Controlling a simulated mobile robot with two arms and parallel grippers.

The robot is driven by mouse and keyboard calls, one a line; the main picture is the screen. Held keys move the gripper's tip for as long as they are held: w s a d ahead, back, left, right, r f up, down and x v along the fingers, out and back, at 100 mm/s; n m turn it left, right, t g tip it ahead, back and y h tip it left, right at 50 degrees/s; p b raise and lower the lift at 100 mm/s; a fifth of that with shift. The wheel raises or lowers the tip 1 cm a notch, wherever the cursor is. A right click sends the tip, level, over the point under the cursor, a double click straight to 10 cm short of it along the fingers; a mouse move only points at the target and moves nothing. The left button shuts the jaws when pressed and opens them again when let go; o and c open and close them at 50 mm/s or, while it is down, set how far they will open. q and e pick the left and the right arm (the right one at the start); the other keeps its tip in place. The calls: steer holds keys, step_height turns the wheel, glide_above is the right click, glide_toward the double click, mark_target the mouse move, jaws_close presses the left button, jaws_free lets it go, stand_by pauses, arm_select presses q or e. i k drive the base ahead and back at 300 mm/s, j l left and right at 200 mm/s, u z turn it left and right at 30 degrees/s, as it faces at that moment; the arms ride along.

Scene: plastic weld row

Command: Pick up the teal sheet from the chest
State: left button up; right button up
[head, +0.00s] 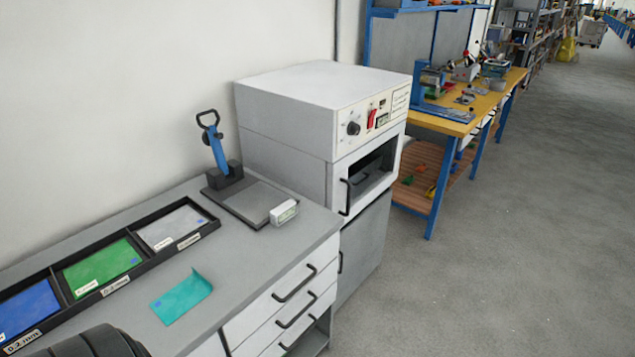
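The teal sheet (180,298) lies on the grey top of the chest (240,270), near its front edge. It looks thin, and its far right corner is bent upward. A small blue mark shows on it. Nothing touches it in this view. A dark rounded part at the bottom left corner looks like part of my own arm. No gripper fingers show, so I see neither gripper.
A black tray (113,285) with blue, green and grey sheets lies behind the teal sheet. A blue-handled lever tool (219,158) and a small white box (284,212) stand farther right. A white oven (318,110) adjoins the chest. Floor is clear at right.

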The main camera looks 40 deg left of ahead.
mark_target(180, 295)
steer(key=i+l, duration=0.15)
steer(key=i, duration=0.45)
steer(key=i+l+z, duration=0.1)
steer(key=i, duration=0.45)
steer(key=i+l, duration=0.1)
steer(key=i, duration=0.5)
steer(key=u, duration=2.35)
